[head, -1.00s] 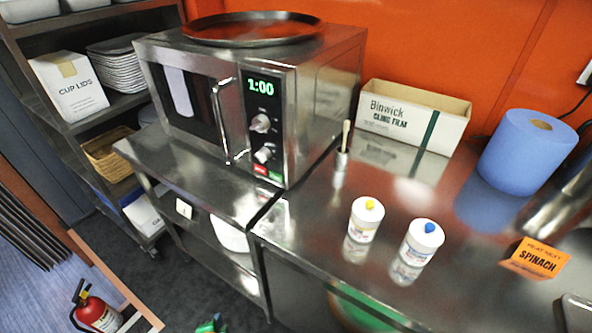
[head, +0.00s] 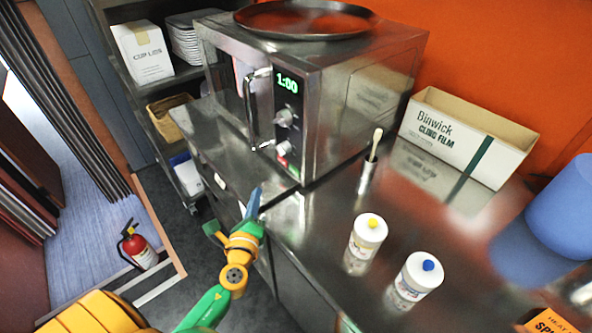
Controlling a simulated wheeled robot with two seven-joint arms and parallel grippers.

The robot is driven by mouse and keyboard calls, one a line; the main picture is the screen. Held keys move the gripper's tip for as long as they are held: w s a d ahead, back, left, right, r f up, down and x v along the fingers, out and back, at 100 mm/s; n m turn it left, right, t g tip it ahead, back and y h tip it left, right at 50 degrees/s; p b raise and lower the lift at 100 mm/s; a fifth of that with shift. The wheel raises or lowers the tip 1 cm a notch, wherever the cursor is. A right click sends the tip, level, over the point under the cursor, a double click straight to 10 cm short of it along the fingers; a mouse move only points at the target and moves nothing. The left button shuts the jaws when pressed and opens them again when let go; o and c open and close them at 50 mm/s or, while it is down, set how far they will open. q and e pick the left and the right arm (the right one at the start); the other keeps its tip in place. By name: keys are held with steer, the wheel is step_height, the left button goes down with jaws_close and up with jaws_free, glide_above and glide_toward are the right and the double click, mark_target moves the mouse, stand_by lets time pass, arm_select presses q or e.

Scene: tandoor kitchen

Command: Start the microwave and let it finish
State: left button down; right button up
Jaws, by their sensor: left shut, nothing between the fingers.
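The microwave (head: 333,121) is a steel box on the metal counter, its door closed. Its lit green display (head: 287,83) reads 1:00. Below the display are two knobs (head: 284,118), then a red and a green button (head: 282,163) at the bottom of the panel. My left gripper (head: 254,203) is shut and empty, in front of the counter's front edge, below and to the left of the buttons and apart from the microwave. My right gripper is not in view.
A round steel tray (head: 306,19) lies on top of the microwave. A fire extinguisher (head: 138,246) stands on the floor at left.

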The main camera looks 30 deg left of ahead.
mark_target(294, 171)
arm_select(q)
steer(key=shift+d, duration=0.1)
steer(key=w+d, duration=0.3)
steer(key=w, duration=0.5)
steer(key=shift+d+b, duration=0.2)
steer(key=shift+b, duration=0.2)
steer(key=shift+w, duration=0.1)
stand_by(1.3)
steer(key=shift+w, duration=0.15)
steer(key=shift+w+d, duration=0.15)
steer(key=shift+w, duration=0.1)
